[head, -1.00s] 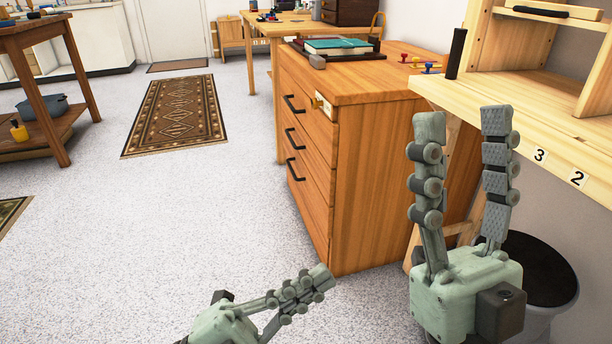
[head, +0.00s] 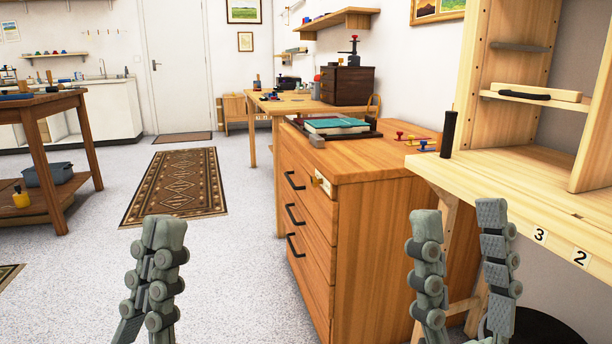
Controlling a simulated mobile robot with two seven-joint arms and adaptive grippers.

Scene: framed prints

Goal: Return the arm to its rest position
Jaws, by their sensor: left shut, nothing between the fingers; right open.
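My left gripper (head: 165,232) points upward at the lower left of the head view, over the speckled floor. Its fingers are together with nothing between them. My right gripper (head: 458,215) points upward at the lower right, in front of the wooden drawer cabinet and the pale workbench. Its two fingers are apart with a gap between them, and it is empty. The arms behind both grippers are below the picture edge.
A wooden drawer cabinet (head: 315,235) stands at the centre, with a teal book (head: 337,125) and several small stamps on top. A pale bench (head: 470,183) with shelves is at the right. A table (head: 45,110) stands at the left. Open floor and a patterned rug (head: 180,185) lie between.

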